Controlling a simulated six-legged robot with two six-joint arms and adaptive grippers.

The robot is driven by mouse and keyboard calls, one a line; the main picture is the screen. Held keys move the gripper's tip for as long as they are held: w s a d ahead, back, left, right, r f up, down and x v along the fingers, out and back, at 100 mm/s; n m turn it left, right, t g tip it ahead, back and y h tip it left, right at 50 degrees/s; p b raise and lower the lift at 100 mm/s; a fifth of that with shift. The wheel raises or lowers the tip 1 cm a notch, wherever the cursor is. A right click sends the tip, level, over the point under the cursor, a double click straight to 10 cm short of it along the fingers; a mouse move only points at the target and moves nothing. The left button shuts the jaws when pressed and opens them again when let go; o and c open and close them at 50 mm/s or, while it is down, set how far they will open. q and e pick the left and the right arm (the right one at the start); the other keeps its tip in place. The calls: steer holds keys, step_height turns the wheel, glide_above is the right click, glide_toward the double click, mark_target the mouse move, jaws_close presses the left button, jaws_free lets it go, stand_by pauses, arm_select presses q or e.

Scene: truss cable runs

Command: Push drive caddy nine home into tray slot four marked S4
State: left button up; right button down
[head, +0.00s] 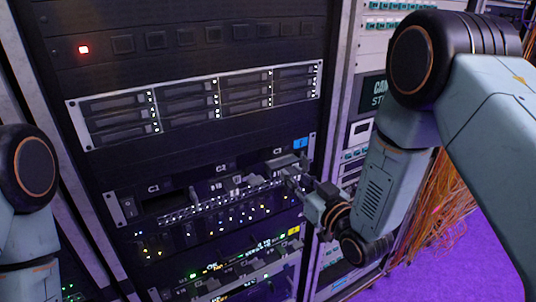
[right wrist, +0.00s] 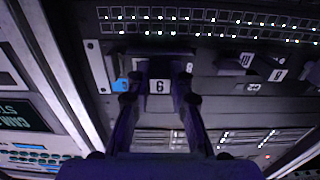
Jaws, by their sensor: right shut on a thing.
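My right gripper (head: 296,180) is at the right end of the bay row, just below the label C3. In the right wrist view its two fingers (right wrist: 160,100) are closed on the sides of a dark caddy (right wrist: 160,73). The caddy's white label shows a digit that looks like a 6; the picture is upside down, so it reads as 9. The caddy's front faces my gripper. How deep it sits in the bay is hidden. I cannot read an S4 mark in either view. Only a joint of my left arm shows at the left edge; its gripper is out of view.
A silver-framed drive panel (head: 200,100) is above the bay row. The C1 bay (head: 163,203) looks dark and empty. Lit equipment (head: 240,265) is below. Orange cables (head: 440,210) hang at the right.

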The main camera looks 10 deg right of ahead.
steer(key=p+v, duration=0.2)
steer(key=v, duration=0.7)
steer(key=shift+s+r, duration=0.2)
steer(key=shift+r, duration=0.05)
stand_by(0.4)
steer(key=p+v, duration=0.1)
steer(key=v, duration=0.3)
steer(key=shift+p, duration=0.35)
steer(key=shift+f, duration=0.1)
